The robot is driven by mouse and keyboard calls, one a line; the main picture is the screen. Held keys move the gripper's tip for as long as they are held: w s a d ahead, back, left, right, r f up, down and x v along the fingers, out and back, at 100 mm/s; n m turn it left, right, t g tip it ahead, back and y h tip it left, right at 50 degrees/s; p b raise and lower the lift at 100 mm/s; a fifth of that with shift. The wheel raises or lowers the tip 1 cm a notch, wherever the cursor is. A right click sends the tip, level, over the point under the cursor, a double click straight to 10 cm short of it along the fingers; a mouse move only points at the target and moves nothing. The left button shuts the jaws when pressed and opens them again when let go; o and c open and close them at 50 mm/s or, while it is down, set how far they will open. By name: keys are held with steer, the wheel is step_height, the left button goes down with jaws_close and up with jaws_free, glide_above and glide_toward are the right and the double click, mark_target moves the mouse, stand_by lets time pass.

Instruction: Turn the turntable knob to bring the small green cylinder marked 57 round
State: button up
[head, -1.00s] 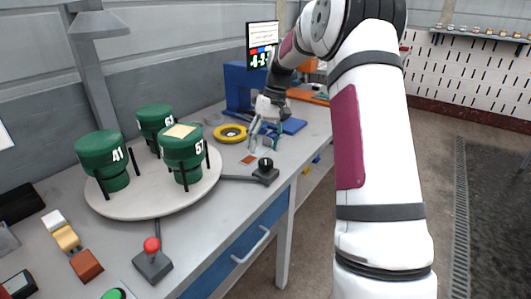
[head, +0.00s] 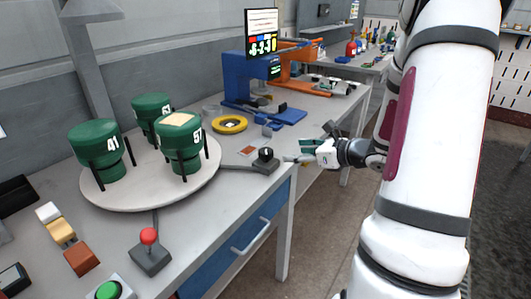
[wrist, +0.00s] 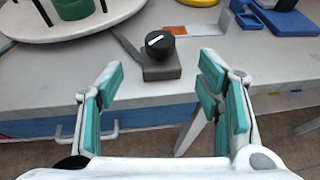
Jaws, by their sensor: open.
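The green cylinder marked 57 (head: 182,143) stands on the round turntable (head: 150,205), on its right side, with a tan patch on top. Green cylinders marked 41 (head: 96,150) and another with a partly hidden number (head: 152,110) stand with it. The black turntable knob (head: 265,155) sits on a grey base at the table's front right edge. The knob also shows in the wrist view (wrist: 160,44), with a white line on top. My gripper (head: 290,153) is open, beside the knob on its right. In the wrist view the teal-padded fingers (wrist: 165,95) are wide apart, with the knob beyond them, untouched.
A red-topped joystick (head: 149,245) and a green button (head: 109,291) stand near the table's front. A yellow ring (head: 229,124) and a blue machine (head: 245,90) are behind the knob. A blue drawer (head: 235,250) is below the table edge.

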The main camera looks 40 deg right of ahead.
mark_target(268, 151)
steer(key=b+x, duration=0.1)
steer(key=x, duration=1.2)
steer(key=shift+w+f, duration=0.15)
steer(key=shift+w, duration=0.2)
steer(key=c, duration=1.1)
steer(key=shift+a, duration=0.1)
